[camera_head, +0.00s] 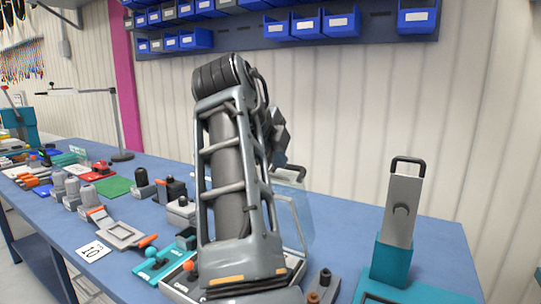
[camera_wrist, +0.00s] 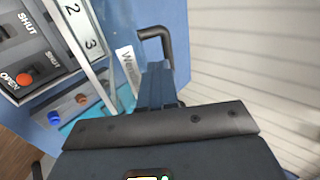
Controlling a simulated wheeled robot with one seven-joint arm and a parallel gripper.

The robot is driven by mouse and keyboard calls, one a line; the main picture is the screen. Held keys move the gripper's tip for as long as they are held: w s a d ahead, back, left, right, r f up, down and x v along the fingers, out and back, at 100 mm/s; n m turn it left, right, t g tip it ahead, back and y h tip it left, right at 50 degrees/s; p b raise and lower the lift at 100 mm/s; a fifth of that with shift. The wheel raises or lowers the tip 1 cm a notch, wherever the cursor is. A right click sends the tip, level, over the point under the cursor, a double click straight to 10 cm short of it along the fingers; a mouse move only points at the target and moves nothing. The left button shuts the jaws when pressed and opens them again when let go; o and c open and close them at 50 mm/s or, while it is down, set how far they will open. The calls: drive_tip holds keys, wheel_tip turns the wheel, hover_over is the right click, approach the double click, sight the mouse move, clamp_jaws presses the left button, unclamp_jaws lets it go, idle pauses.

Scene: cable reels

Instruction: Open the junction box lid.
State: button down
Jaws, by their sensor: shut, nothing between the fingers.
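A grey box panel (camera_wrist: 38,50) marked OPEN and SHUT, with dark switches and an orange-red button (camera_wrist: 24,79), lies at the upper left of the wrist view. It seems to be the junction box. In the head view my arm covers most of it. A clear pane (camera_head: 303,216) stands upright just right of my arm; it may be the lid. My gripper (camera_wrist: 158,70) shows in the wrist view as a dark narrow shape, shut and empty, right of the panel. A black bent handle (camera_wrist: 157,36) is just beyond its tips; I cannot tell whether they touch.
A grey post (camera_head: 403,205) with a black handle stands in a teal base (camera_head: 391,262) to the right. Several fixtures and a green mat (camera_head: 113,186) crowd the blue bench (camera_head: 150,160) at left. Blue bins (camera_head: 325,24) hang on the wall behind.

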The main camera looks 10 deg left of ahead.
drive_tip(key=shift+b+x, duration=0.3)
drive_tip(key=shift+x, duration=1.1)
drive_tip(key=shift+w, duration=0.15)
